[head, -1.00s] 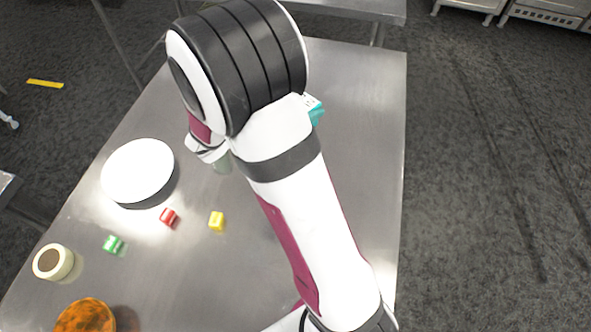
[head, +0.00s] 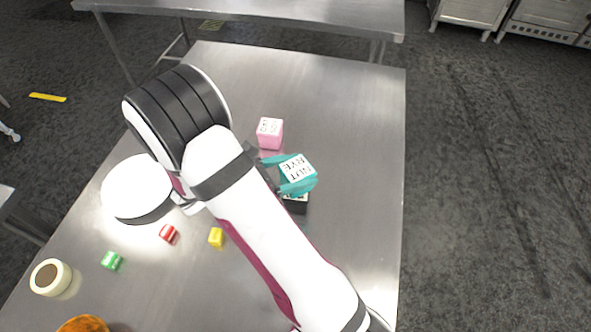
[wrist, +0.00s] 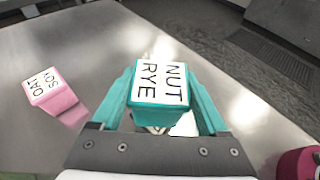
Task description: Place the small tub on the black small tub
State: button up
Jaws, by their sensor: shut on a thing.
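A small teal tub with a white top lettered NUT RYE (head: 298,168) is held between the teal fingers of my gripper (head: 285,174). It also shows between both fingers in the wrist view (wrist: 160,85). The black small tub (head: 296,205) stands on the table just below the held tub in the head view. The held tub and the gripper cover much of it. I cannot tell whether the two tubs touch.
A pink tub lettered OAT SOY (head: 270,133) stands close behind my gripper. The table's right side is clear.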

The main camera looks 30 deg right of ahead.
jog(key=shift+f, duration=0.7)
jog(key=shift+f, duration=0.1)
jog(key=o, duration=1.5)
jog(key=v, duration=1.2)
jog(key=s+d+r+m+g+y, duration=0.1)
jog(key=s+r+m+g+y, duration=0.1)
jog(key=s+r+m+y, duration=0.3)
jog(key=s+d+r+m+g+y, duration=0.1)
jog(key=s+m+g+y, duration=0.15)
jog(key=s+m, duration=0.55)
jog(key=s+a+m+t+y, duration=0.1)
jog(key=s+a+m+y, duration=0.1)
jog(key=m, duration=0.1)
jog(key=s+a+m+t+y, duration=0.2)
jog(key=m+y, duration=0.1)
jog(key=m, duration=0.1)
jog(key=s+a+r+m+t+y, duration=0.1)
jog(key=s+a+m+y, duration=0.1)
jog(key=m+y, duration=0.1)
jog(key=shift+s+a+m, duration=0.2)
jog(key=shift+a+m, duration=0.1)
jog(key=shift+a, duration=0.05)
